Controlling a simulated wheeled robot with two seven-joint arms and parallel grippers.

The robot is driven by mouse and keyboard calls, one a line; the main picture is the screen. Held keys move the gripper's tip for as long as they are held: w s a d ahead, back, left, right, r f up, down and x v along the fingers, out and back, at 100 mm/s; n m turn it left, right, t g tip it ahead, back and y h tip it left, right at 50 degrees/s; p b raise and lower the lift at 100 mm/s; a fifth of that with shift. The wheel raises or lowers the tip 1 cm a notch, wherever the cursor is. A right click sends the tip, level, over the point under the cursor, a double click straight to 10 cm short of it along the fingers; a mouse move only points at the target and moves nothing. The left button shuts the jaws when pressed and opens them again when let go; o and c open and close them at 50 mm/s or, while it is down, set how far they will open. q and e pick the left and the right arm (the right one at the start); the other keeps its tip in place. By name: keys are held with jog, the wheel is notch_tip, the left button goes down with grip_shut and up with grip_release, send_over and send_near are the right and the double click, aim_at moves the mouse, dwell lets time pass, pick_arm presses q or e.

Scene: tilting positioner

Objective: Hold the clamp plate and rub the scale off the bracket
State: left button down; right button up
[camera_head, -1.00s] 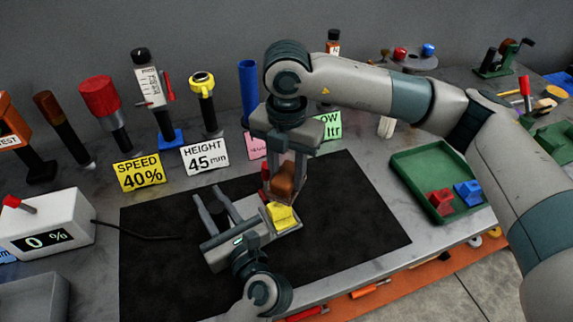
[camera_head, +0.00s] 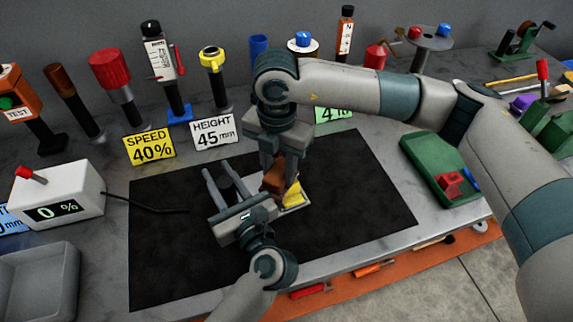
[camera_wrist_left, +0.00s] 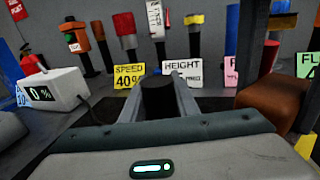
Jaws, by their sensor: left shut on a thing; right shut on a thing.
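The yellow bracket (camera_head: 294,194) sits on a pale plate (camera_head: 296,206) at the middle of the black mat. My right gripper (camera_head: 278,172) points down and is shut on a brown block (camera_head: 273,182). The block is just left of the bracket and hides part of it; I cannot tell whether they touch. My left gripper (camera_head: 221,172) reaches in from the front, left of the bracket. In the left wrist view its fingers close around a dark upright piece (camera_wrist_left: 158,95). Whether this piece belongs to the clamp plate is unclear. The brown block (camera_wrist_left: 282,103) also shows there at right.
A white control box (camera_head: 55,196) reading 0 % stands left on the bench. Signs for speed (camera_head: 148,146) and height (camera_head: 214,133) stand behind the mat (camera_head: 345,225). A green tray (camera_head: 420,160) with red and blue parts is at right. The mat's right half is clear.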

pick_arm(q)
jog(key=shift+r, duration=0.1)
pick_arm(e)
jog(key=d, duration=0.1)
jog(key=w+d, duration=0.1)
jog(key=d, duration=0.1)
jog(key=shift+w+d, duration=0.1)
jog(key=shift+d, duration=0.15)
jog(key=shift+w+d+r, duration=0.1)
notch_tip(320, 180, up, 8)
jog(key=shift+f, duration=0.25)
dwell(0.4)
pick_arm(q)
jog(key=c, duration=1.3)
grip_release()
jog(key=shift+s+d, duration=0.2)
jog(key=shift+s, duration=0.1)
jog(key=v, duration=1.1)
jog(key=shift+s, duration=0.2)
